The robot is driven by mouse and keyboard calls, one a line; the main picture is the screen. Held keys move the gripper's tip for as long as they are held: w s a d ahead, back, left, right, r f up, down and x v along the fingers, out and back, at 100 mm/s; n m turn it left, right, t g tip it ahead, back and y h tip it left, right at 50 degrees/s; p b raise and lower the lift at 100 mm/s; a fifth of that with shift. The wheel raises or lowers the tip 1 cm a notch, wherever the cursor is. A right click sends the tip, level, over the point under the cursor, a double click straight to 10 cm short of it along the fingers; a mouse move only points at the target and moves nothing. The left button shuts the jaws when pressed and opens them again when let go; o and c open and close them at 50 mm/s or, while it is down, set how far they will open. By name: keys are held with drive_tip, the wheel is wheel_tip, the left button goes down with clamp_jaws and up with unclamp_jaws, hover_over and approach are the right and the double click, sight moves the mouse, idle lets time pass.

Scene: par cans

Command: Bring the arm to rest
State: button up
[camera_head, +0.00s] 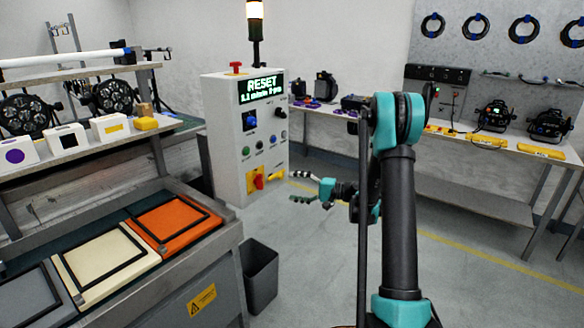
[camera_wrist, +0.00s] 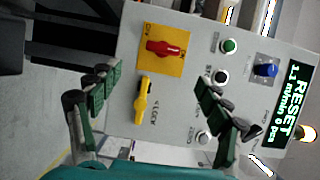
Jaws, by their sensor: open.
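My arm (camera_head: 401,220) rises at the right of the middle in the head view, its teal elbow up high and its forearm reaching down and left. My gripper (camera_head: 312,192) is in front of the control box's lower right side. In the wrist view my gripper (camera_wrist: 160,95) is open and empty, its dark green fingers spread on either side of a yellow lever (camera_wrist: 143,100). Whether a finger touches the panel cannot be told. The grey control box (camera_head: 228,135) stands upright, its display (camera_head: 262,87) reading RESET.
A red rotary switch (camera_wrist: 165,47) sits on a yellow plate beside the lever. A grey bin (camera_head: 261,280) stands below the box. A bench with coloured framed panels (camera_head: 176,222) is at left. A worktable (camera_head: 470,147) lines the back right. Open floor lies between.

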drive_tip(key=s+d+f+n+g+h, duration=0.1)
drive_tip(key=s+d+h, duration=0.2)
drive_tip(key=s+h, duration=0.9)
drive_tip(key=s+d+f+h, duration=0.1)
drive_tip(key=s+d, duration=0.3)
drive_tip(key=s, duration=0.4)
drive_tip(key=s+d+f+n+h, duration=0.1)
drive_tip(key=s+d+f+h, duration=0.1)
drive_tip(key=s+d, duration=0.3)
drive_tip(key=s+d+f+n+h, duration=0.1)
drive_tip(key=s+d, duration=0.3)
drive_tip(key=s, duration=0.6)
drive_tip(key=shift+s+d+f+h, duration=0.35)
drive_tip(key=shift+f+h, duration=0.15)
drive_tip(key=shift+f, duration=0.35)
drive_tip(key=shift+w, duration=0.1)
